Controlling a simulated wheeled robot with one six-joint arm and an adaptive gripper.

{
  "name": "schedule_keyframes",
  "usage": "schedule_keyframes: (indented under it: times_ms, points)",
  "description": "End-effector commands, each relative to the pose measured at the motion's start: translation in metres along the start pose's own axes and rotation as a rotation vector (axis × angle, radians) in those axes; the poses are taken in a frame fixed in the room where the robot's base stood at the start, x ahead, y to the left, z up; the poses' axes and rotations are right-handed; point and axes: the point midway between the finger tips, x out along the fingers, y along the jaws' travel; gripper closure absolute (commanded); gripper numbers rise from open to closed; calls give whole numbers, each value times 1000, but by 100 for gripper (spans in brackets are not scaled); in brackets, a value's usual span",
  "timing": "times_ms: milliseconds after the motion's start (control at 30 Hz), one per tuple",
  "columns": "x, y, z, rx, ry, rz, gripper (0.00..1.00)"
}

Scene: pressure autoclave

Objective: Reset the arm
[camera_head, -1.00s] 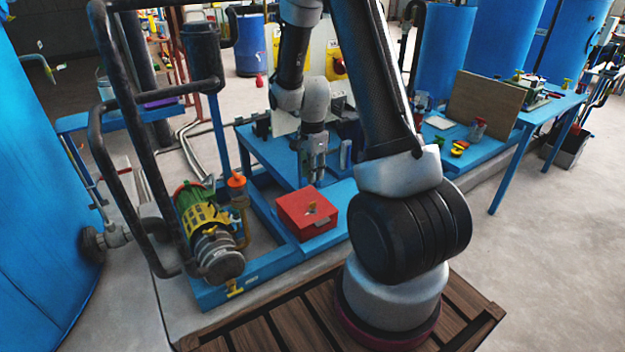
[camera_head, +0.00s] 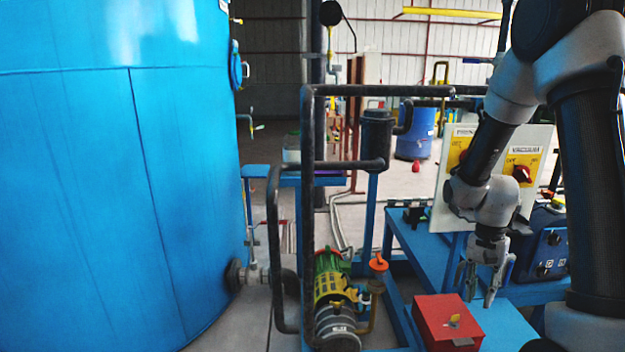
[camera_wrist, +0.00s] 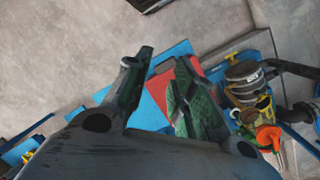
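My gripper (camera_head: 476,290) hangs pointing down above the blue bench, just behind and to the right of the red box in the head view. Its two fingers are spread apart with nothing held between them. In the wrist view the gripper (camera_wrist: 165,62) also shows a clear gap between its fingers. My arm fills the right side of the head view.
A panel marked VACUUM (camera_head: 528,145) stands behind. A large blue tank (camera_head: 110,180) fills the left.

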Motion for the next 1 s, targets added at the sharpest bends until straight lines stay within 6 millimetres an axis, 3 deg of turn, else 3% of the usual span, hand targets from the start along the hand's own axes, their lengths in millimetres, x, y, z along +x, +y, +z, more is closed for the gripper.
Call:
schedule_keyframes:
  times_ms: [300, 500, 700, 1000]
  points:
    - [-93, 46, 71, -483, 69, -29, 75]
    - [-144, 81, 123, -708, 201, -70, 75]
    - [-178, 105, 159, -761, 383, -137, 75]
    - [-208, 114, 175, -773, 550, -207, 75]
